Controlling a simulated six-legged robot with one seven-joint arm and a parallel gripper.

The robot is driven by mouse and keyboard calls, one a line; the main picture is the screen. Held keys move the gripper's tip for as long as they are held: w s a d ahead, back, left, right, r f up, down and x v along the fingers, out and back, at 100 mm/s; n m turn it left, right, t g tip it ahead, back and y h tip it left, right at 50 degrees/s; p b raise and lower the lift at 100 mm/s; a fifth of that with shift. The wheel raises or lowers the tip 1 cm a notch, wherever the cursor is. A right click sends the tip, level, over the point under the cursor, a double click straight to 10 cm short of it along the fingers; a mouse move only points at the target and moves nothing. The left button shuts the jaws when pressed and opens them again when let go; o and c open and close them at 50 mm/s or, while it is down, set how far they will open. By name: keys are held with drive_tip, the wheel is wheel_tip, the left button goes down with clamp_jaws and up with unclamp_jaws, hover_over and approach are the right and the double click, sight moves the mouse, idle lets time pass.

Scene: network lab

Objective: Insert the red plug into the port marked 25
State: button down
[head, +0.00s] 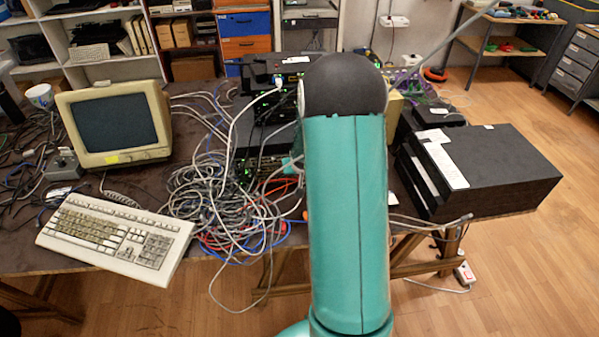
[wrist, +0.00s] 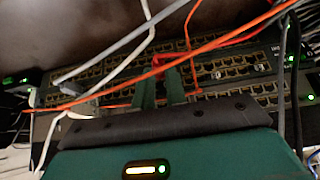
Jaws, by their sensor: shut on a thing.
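In the wrist view my gripper (wrist: 160,74) points at a rack unit with rows of ports (wrist: 225,68). Its two dark green fingers are shut on a small red plug (wrist: 159,62), which shows between and just past the fingertips. The plug is close in front of the ports; I cannot tell whether it touches them. Port numbers are too small to read, so port 25 cannot be picked out. In the head view my teal arm hides my gripper, the plug and most of the rack.
Orange cables (wrist: 225,45) and a white cable (wrist: 118,57) cross in front of the ports. In the head view a cable tangle (head: 205,195), a beige monitor (head: 115,125), a keyboard (head: 117,235) and a black case (head: 490,170) crowd the table.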

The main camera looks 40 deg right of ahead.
drive_tip(key=shift+w, duration=0.1)
drive_tip(key=c, duration=1.3)
unclamp_jaws()
drive_tip(key=shift+c, duration=0.2)
drive_tip(key=v, duration=1.3)
drive_tip(key=shift+s+r, duration=0.2)
drive_tip(key=shift+r, duration=0.1)
